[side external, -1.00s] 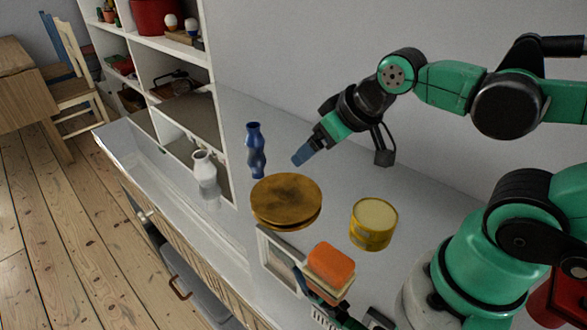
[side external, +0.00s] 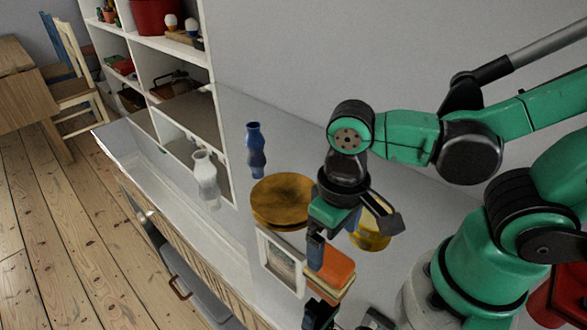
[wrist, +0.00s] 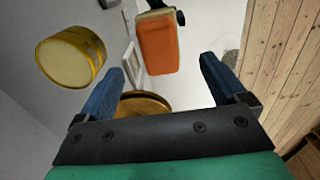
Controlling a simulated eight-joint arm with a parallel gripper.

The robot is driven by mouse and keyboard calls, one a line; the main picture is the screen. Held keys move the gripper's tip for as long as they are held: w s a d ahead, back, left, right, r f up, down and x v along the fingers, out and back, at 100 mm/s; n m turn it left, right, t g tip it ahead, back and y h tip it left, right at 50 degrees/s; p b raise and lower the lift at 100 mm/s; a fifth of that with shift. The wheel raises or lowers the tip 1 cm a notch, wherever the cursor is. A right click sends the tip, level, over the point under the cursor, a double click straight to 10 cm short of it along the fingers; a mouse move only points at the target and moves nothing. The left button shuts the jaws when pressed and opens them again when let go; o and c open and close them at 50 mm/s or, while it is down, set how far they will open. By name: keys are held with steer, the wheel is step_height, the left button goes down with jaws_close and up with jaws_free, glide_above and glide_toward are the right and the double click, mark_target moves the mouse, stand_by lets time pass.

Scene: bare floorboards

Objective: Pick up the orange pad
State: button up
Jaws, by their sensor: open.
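The orange pad (side external: 336,264) is a rounded block on top of a pale layer, near the front of the white counter in the side view. It also shows in the wrist view (wrist: 158,45), at the top middle, beyond the fingertips. My gripper (side external: 316,252) points down beside and partly in front of the pad in the side view. In the wrist view its two blue fingers (wrist: 162,68) are apart with nothing held between them. The pad appears ahead of the gap between them; whether a finger touches it I cannot tell.
A gold tin (side external: 372,234) stands right of the pad, partly behind my gripper. A round brown-gold board (side external: 276,203), a picture frame (side external: 281,262), a blue vase (side external: 256,150) and a white vase (side external: 206,178) stand nearby. Dark items lie at the counter's front.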

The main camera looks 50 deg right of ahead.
mark_target(332, 258)
steer(key=shift+f, duration=2.05)
jaws_close()
steer(key=shift+r, duration=0.1)
step_height(332, 258, up, 20)
